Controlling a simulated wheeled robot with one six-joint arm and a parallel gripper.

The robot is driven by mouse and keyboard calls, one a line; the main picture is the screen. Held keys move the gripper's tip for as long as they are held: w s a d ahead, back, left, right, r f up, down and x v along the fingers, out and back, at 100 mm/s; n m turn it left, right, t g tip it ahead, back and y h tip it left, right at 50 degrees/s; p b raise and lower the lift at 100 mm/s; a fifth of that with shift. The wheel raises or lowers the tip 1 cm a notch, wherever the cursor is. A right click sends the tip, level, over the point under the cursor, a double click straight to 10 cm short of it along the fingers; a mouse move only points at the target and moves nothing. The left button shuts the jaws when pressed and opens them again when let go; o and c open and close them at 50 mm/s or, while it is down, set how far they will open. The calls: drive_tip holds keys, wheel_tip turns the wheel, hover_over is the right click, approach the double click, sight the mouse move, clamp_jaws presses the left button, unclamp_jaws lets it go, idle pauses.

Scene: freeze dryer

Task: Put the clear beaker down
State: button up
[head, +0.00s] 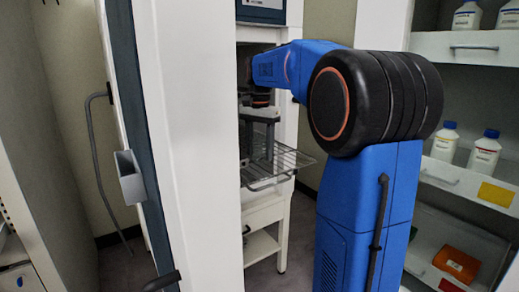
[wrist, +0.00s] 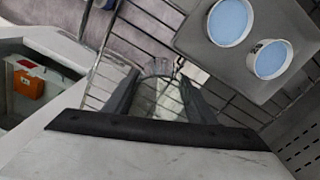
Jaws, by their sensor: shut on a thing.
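The clear beaker (wrist: 158,92) is between the two fingers of my gripper (wrist: 158,76) in the wrist view, and the gripper is shut on it. Below and around it in that view is a wire rack (wrist: 116,62). In the head view my gripper (head: 259,154) points down over the wire rack (head: 290,158), which sticks out of the white cabinet's opening. The beaker is hard to make out there. I cannot tell whether its base touches the rack.
A grey block (wrist: 205,52) holding two round blue-filled vessels (wrist: 230,20) sits close to the right of the beaker. A tall white door (head: 195,150) stands open at left. Shelves at right hold white bottles (head: 484,152) and an orange box (head: 456,265).

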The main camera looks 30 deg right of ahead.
drive_tip(key=o, duration=1.1)
drive_tip(key=shift+c, duration=0.2)
wheel_tip(320, 180, up, 12)
drive_tip(key=s+a+f+n+t, duration=0.1)
drive_tip(key=s+a+f+n, duration=0.4)
drive_tip(key=s, duration=0.3)
drive_tip(key=s+a+f+n+t, duration=0.2)
drive_tip(key=s+a+f, duration=0.4)
drive_tip(key=s, duration=0.2)
drive_tip(key=s+a+f+n+t, duration=0.1)
drive_tip(key=s+a+f+n, duration=0.1)
drive_tip(key=s+f, duration=0.5)
drive_tip(key=s+a+f+n, duration=0.2)
drive_tip(key=s+f+n, duration=0.2)
drive_tip(key=s+f, duration=0.3)
wheel_tip(320, 180, down, 4)
drive_tip(key=shift+a+r+t, duration=0.1)
drive_tip(key=shift+a+t, duration=0.3)
drive_tip(key=shift+s, duration=0.1)
